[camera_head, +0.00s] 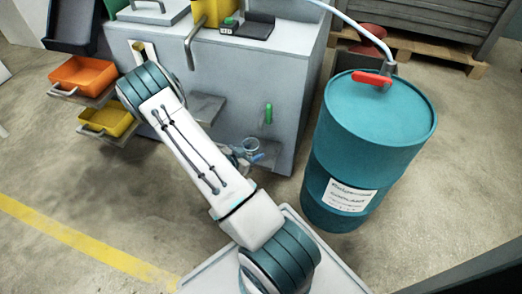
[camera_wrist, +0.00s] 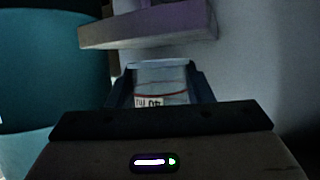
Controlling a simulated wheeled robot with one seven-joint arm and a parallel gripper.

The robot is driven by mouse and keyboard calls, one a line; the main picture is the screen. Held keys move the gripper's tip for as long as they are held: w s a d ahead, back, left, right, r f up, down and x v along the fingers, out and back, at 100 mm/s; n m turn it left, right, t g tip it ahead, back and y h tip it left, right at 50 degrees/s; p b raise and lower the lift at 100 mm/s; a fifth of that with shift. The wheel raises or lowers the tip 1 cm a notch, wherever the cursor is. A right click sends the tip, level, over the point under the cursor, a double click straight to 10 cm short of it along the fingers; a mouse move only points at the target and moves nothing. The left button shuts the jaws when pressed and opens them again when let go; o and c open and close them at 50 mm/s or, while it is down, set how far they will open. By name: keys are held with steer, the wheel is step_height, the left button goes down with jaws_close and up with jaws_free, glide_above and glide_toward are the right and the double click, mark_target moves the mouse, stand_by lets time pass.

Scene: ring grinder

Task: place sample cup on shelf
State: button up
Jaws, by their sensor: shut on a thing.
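A clear sample cup (camera_wrist: 165,80) with a red line and a printed label is held between the fingers of my gripper (camera_wrist: 157,88) in the wrist view. In the head view my gripper (camera_head: 249,150) shows small and partly hidden behind my arm, low beside the front of the grey machine. A grey shelf (camera_wrist: 150,30) juts from the machine wall just beyond the cup in the wrist view. The cup appears apart from that shelf, though the gap is hard to judge. In the head view a grey shelf (camera_head: 206,106) sticks out from the machine front.
A teal barrel (camera_head: 367,140) with a red-handled tap stands right of the machine (camera_head: 260,65). An orange drawer (camera_head: 82,74) and a yellow drawer (camera_head: 106,119) stick out at left. The floor at left is clear.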

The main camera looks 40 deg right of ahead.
mark_target(261, 150)
steer(key=shift+w+d, duration=0.2)
steer(key=shift+d, duration=0.85)
steer(key=b+x, duration=0.2)
steer(key=x, duration=0.1)
steer(key=shift+d+b, duration=0.3)
steer(key=shift+f, duration=0.25)
steer(key=shift+r, duration=0.1)
steer(key=shift+a, duration=0.1)
steer(key=o, duration=0.9)
steer(key=shift+o, duration=0.2)
